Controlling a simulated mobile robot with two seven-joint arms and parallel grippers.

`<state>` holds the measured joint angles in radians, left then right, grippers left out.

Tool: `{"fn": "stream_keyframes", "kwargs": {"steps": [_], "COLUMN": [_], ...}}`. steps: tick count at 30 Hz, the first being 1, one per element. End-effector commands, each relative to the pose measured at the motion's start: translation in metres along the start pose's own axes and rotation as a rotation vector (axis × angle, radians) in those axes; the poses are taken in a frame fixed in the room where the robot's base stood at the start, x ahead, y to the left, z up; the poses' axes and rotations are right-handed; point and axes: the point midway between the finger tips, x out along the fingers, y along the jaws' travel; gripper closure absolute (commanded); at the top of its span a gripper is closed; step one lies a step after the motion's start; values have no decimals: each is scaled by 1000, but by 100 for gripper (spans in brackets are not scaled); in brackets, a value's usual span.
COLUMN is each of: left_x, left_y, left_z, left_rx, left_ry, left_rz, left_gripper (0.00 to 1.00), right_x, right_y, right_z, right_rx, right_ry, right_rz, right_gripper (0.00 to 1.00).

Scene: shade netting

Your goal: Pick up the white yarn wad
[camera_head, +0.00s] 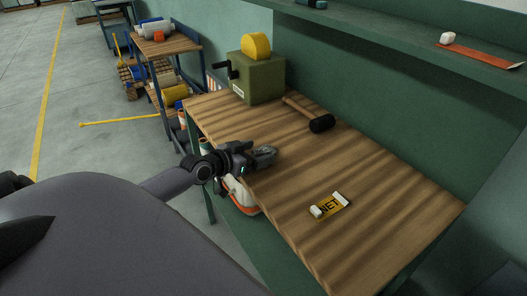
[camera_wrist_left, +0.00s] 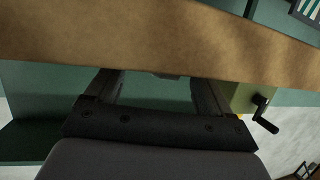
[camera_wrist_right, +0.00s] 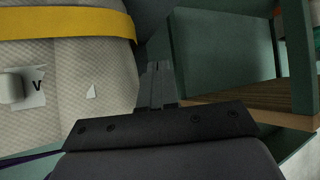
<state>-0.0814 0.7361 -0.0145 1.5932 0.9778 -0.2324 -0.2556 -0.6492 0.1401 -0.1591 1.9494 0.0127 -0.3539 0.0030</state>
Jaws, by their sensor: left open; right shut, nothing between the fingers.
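Several small white lumps show, and I cannot tell for sure which is the yarn wad. Another white lump (camera_head: 447,37) sits on the green shelf at the upper right. A white block (camera_wrist_right: 12,87) shows at the left of the right wrist view. My left gripper (camera_head: 266,153) is open at the bench's near edge, apart from these lumps; it also shows in the left wrist view (camera_wrist_left: 155,77). My right gripper (camera_wrist_right: 158,68) is shut and empty.
The bench (camera_head: 275,185) carries a green crank machine (camera_head: 260,80) and a black-headed mallet (camera_head: 320,123). An orange strip (camera_head: 480,52) lies on the shelf. A pale sack (camera_wrist_right: 75,75) with a yellow band is beside my right gripper. The bench's right end is clear.

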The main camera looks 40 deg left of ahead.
Motion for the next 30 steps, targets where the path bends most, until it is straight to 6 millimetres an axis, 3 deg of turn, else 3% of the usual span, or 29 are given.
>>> {"fn": "stream_keyframes", "kwargs": {"steps": [12, 18, 30], "left_x": [10, 9, 9], "left_y": [0, 0, 0], "left_z": [0, 0, 0], "left_rx": [-1, -1, -1], "left_ry": [-1, -1, -1], "left_rz": [1, 1, 1], "left_gripper": [18, 75, 77], "right_x": [1, 1, 1], "right_y": [0, 0, 0], "right_z": [1, 2, 1], "right_rx": [0, 0, 0], "right_ry": [-1, -1, -1], "right_rz": [0, 0, 0], "right_gripper": [100, 100, 100]}}
